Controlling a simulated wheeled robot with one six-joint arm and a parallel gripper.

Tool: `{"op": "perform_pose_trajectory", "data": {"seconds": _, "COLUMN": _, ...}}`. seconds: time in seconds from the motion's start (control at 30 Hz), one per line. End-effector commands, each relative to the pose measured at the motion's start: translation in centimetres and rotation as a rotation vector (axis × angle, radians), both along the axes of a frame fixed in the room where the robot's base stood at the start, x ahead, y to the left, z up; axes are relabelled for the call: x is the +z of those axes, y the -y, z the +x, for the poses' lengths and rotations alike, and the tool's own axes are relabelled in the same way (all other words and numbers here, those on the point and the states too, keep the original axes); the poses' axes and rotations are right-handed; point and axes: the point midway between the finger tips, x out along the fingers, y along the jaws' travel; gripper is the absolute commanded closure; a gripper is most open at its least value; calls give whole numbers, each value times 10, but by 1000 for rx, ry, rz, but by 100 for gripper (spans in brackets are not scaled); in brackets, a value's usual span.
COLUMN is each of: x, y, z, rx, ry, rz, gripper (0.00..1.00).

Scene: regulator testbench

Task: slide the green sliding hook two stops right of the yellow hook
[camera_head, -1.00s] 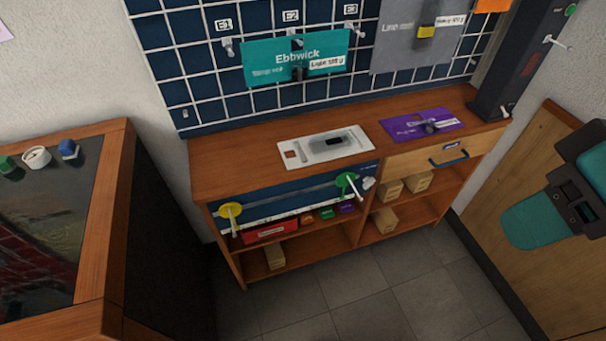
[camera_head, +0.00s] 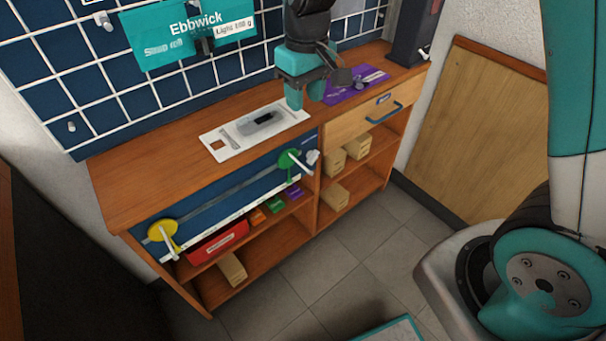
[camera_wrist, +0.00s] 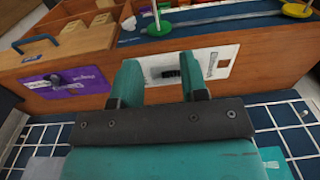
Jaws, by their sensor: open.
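The green sliding hook (camera_head: 289,160) sits near the right end of a grey rail (camera_head: 228,196) on the blue front panel of the bench. The yellow hook (camera_head: 163,235) is at the rail's left end. In the wrist view, which looks from the wall side, the green hook (camera_wrist: 160,27) and the yellow hook (camera_wrist: 297,10) are at the top. My gripper (camera_wrist: 160,72) is open and empty above the bench top. In the head view my gripper (camera_head: 305,93) is above and behind the green hook, apart from it.
A white plate (camera_head: 222,150) with a grey device and a purple card (camera_head: 345,92) lie on the bench top. A drawer with a blue handle (camera_head: 384,113) is right of the rail. A red box (camera_head: 218,241) and small blocks stand on shelves below.

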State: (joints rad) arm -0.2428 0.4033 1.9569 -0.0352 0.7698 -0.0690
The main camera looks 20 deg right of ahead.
Motion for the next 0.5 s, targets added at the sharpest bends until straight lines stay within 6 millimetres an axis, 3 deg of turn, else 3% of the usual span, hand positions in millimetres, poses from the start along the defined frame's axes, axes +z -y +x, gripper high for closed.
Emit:
{"op": "perform_pose_trajectory", "data": {"seconds": 0.03, "x": -15, "y": 2, "z": 8, "rx": -10, "ry": -3, "rz": -13, "gripper": 60}}
{"op": "perform_pose_trajectory", "data": {"seconds": 0.13, "x": -25, "y": 5, "z": 15, "rx": -20, "ry": -6, "rz": -27, "gripper": 60}}
{"op": "perform_pose_trajectory", "data": {"seconds": 0.27, "x": -40, "y": 5, "z": 16, "rx": -23, "ry": -8, "rz": -29, "gripper": 60}}
{"op": "perform_pose_trajectory", "data": {"seconds": 0.5, "x": -93, "y": 6, "z": 15, "rx": -23, "ry": -10, "rz": -29, "gripper": 60}}
